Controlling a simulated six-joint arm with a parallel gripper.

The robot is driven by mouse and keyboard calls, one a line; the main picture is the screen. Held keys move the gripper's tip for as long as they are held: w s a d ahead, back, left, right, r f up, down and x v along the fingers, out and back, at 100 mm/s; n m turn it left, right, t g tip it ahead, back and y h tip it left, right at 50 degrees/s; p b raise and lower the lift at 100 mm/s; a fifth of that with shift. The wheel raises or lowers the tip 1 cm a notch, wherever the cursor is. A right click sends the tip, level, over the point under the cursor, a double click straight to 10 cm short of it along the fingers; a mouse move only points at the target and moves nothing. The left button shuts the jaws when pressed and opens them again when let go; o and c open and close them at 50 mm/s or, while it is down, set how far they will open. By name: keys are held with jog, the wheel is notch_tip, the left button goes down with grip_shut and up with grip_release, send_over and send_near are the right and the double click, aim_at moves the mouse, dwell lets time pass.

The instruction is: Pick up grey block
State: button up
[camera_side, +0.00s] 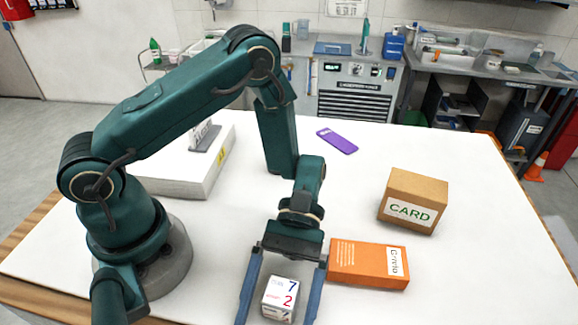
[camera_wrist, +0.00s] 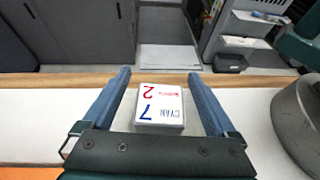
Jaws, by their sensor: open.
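A small light block with a white top printed "7", "2" and "CYAN" (camera_side: 280,297) stands on the white table near its front edge. In the wrist view this block (camera_wrist: 159,108) has pale grey sides and sits between my blue fingers. My gripper (camera_side: 275,320) points down, open, with one finger on each side of the block and a gap to both. In the wrist view, my gripper's fingertips (camera_wrist: 159,76) reach past the block's far edge. A grey piece with a white face (camera_side: 205,136) rests on a white box at the back left, partly hidden by my arm.
An orange box (camera_side: 368,265) lies close to the right of my gripper. A brown "CARD" box (camera_side: 413,200) stands behind it. A purple flat item (camera_side: 337,141) lies at the back. The white box (camera_side: 200,185) is left, behind my arm. The table's right side is clear.

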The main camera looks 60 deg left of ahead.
jog(key=shift+s+d+f, duration=0.15)
jog(key=shift+s+d, duration=0.05)
jog(key=shift+s, duration=0.05)
jog(key=c, duration=1.5)
jog(key=shift+o, duration=0.2)
